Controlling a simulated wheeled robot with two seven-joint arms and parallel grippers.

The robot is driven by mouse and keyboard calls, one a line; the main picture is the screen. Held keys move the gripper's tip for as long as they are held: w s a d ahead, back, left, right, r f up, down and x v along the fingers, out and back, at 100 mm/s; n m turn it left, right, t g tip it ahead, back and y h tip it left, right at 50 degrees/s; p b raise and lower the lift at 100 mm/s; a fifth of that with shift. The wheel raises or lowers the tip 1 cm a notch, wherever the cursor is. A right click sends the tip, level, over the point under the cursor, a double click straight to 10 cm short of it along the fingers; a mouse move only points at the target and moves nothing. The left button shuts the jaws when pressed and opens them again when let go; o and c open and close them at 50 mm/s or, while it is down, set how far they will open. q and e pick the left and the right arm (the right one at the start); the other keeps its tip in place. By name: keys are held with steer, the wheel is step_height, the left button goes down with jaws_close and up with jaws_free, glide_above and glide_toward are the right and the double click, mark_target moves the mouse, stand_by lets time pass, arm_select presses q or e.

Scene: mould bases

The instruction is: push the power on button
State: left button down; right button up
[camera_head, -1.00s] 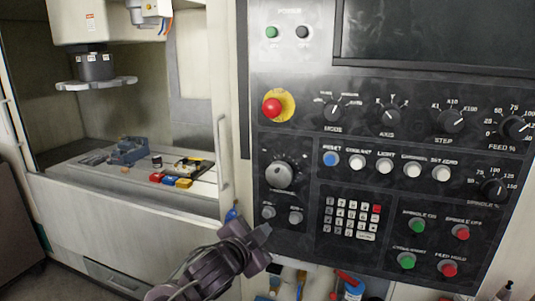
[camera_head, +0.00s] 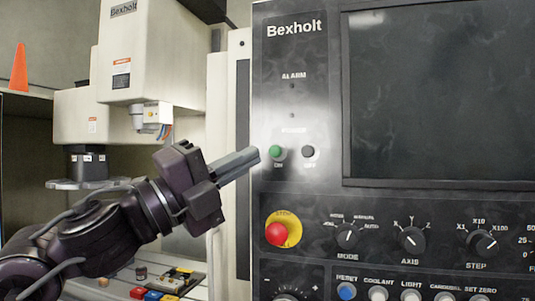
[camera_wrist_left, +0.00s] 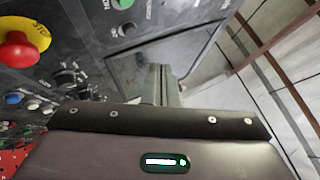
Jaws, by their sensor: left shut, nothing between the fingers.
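The green power ON button (camera_head: 275,152) is on the upper left of the black control panel, under the POWER label, with a dark OFF button (camera_head: 308,151) to its right. My left gripper (camera_head: 254,155) is shut and empty. Its fingertips are just left of the green button in the head view; whether they touch the panel cannot be told. In the left wrist view the shut fingers (camera_wrist_left: 163,85) point at the panel, and the green button (camera_wrist_left: 124,3) shows at the top edge, left of the fingers. My right gripper is not in view.
A red emergency stop (camera_head: 277,233) on a yellow ring sits below the power buttons. Knobs such as MODE (camera_head: 347,236) and a dark screen (camera_head: 440,95) fill the panel's right. The open milling machine (camera_head: 150,60) stands behind my arm at left.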

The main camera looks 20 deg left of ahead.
mark_target(275, 151)
arm_select(q)
steer(key=shift+s+r+m, duration=0.3)
steer(key=shift+r+m, duration=0.1)
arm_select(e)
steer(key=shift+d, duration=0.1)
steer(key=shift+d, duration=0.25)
arm_select(q)
steer(key=shift+w, duration=0.1)
